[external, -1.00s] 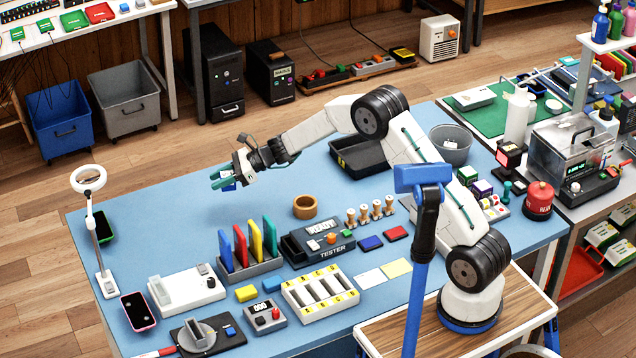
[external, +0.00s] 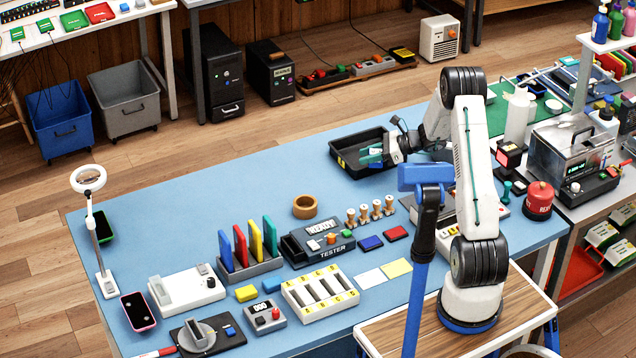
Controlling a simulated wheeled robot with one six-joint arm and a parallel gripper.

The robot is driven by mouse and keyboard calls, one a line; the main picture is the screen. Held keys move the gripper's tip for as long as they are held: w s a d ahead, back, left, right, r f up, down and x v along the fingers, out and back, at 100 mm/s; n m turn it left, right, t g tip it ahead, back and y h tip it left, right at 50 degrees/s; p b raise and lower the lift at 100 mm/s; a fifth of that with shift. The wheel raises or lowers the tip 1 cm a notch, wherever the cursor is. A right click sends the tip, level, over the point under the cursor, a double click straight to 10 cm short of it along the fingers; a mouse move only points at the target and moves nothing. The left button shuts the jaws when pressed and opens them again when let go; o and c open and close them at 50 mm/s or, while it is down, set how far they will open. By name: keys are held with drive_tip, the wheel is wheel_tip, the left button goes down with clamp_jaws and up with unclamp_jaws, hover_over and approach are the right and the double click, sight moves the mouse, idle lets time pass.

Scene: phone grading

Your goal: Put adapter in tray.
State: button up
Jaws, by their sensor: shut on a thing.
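The black tray (external: 347,140) with a yellow label on its front lies at the back of the blue table. My gripper (external: 368,157) is over the tray's right part, its teal fingers pointing left. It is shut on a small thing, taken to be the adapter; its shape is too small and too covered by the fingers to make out. I cannot tell whether it touches the tray floor.
A wooden ring (external: 305,207), several wooden pegs and the tester (external: 318,243) stand in front of the tray. A rack of coloured plates (external: 250,262) is further left. The table's back left is clear. A blue post (external: 424,240) rises in the foreground.

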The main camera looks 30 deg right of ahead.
drive_tip(key=shift+n+g+y, duration=0.5)
drive_tip(key=shift+n+g, duration=0.2)
drive_tip(key=shift+g, duration=0.1)
drive_tip(key=s, duration=0.4)
drive_tip(key=shift+s+a+f, duration=0.2)
drive_tip(key=shift+s+f, duration=0.1)
drive_tip(key=shift+s, duration=0.1)
drive_tip(key=shift+a, duration=0.1)
hover_over(354, 160)
drive_tip(key=shift+a+f, duration=0.1)
drive_tip(key=shift+f, duration=2.35)
drive_tip(key=shift+f, duration=0.1)
drive_tip(key=o, duration=1)
drive_tip(key=shift+c, duration=0.2)
